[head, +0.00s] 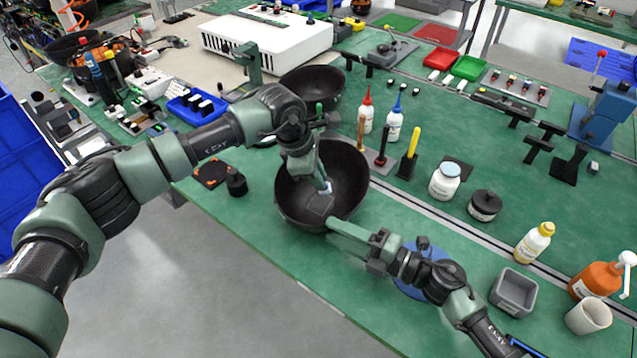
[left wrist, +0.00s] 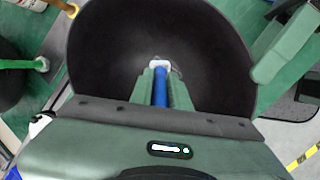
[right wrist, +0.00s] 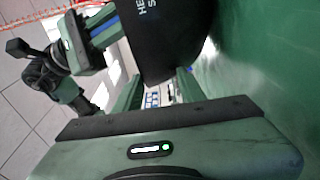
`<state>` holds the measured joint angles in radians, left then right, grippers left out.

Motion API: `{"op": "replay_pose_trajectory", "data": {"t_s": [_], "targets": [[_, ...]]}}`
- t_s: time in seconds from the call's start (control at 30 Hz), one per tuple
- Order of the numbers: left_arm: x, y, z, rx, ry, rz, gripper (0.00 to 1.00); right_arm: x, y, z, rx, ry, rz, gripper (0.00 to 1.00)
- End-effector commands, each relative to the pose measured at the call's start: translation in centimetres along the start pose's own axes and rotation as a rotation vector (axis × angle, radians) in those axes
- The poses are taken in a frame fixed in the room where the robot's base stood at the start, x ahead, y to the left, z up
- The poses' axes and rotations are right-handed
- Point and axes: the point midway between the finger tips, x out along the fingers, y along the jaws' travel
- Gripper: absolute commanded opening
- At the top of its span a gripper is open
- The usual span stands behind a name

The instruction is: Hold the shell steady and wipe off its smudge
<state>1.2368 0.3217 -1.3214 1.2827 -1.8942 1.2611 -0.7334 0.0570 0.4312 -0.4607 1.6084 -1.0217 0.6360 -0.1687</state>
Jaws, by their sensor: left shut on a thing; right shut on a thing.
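The shell (head: 345,165) is a black bowl, open side up, near the table's front edge. It also fills much of the left wrist view (left wrist: 110,45), and its lettered outside shows in the right wrist view (right wrist: 158,40). My left gripper (head: 325,186) reaches inside the shell, shut on a blue-handled wiping tool (left wrist: 160,88) with a white tip (left wrist: 160,64). The tip is at the inner wall; I cannot tell whether it touches. My right gripper (head: 333,226) is shut on the shell's near right rim. A dull grey patch (head: 318,204) shows low inside; whether it is the smudge is unclear.
A second black bowl (head: 312,88) stands behind. Glue bottles (head: 366,112), an upright yellow-handled tool (head: 412,145) and a white jar (head: 444,182) stand to the right. A blue round mat (head: 438,253) lies under my right arm. A black part (head: 237,184) sits at left.

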Motion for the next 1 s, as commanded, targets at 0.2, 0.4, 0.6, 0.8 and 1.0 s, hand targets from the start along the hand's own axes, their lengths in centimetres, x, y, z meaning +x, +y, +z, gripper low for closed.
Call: {"op": "replay_pose_trajectory", "data": {"t_s": [0.2,0.4,0.6,0.8,1.0], "targets": [[-1.9,0.5,0.5,0.000,0.000,0.002,0.00,0.0,0.0,0.0,0.000,0.000,-0.001,0.00],[-2.9,0.6,0.8,0.000,0.000,0.000,0.00,0.0,0.0,0.0,0.000,0.000,-0.001,0.00],[-2.9,0.7,0.8,0.000,0.000,0.000,0.00,0.0,0.0,0.0,0.000,0.000,-0.001,0.00],[-2.9,0.7,0.8,0.000,0.001,0.000,0.00,0.0,0.0,0.0,0.000,0.000,-0.001,0.00],[-2.9,0.7,0.8,-0.001,0.001,0.000,0.00,0.0,0.0,0.0,0.000,0.000,-0.001,0.65]]}}
